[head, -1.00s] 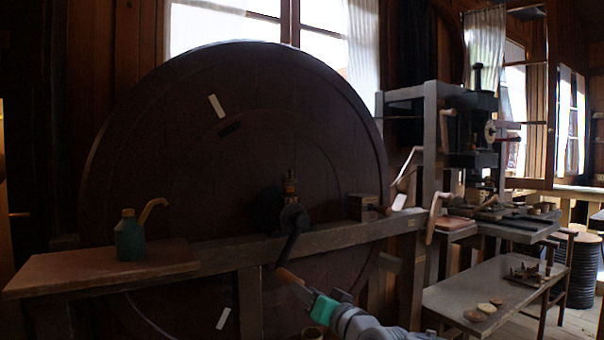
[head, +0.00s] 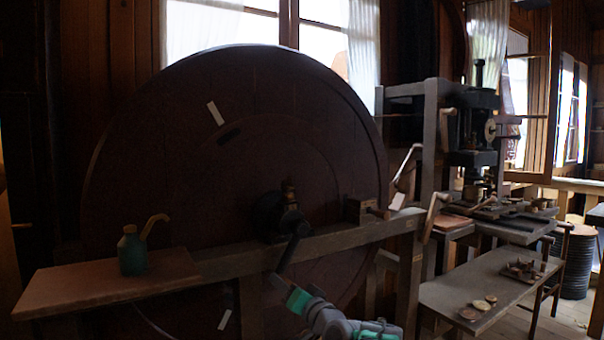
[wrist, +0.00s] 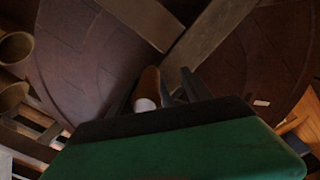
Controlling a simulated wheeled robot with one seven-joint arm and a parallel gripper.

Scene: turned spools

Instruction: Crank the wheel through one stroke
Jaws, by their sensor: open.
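The big dark red-brown wheel (head: 150,160) stands upright behind a wooden beam in the head view. A dark crank arm (head: 289,252) hangs down from its hub (head: 280,215). The crank's brown handle with a pale end (wrist: 148,88) shows in the wrist view, between the dark fingers of my gripper (wrist: 155,92). In the head view my gripper (head: 279,283) is at the low end of the crank arm and the handle is hidden there. The jaws are open around the handle; whether they touch it I cannot tell.
The wooden beam (head: 335,238) crosses in front of the wheel. A teal oil can (head: 133,252) stands on a shelf (head: 95,284) at left. A small wooden block (head: 357,209) sits on the beam. A low bench (head: 450,287) and a press (head: 470,130) stand at right.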

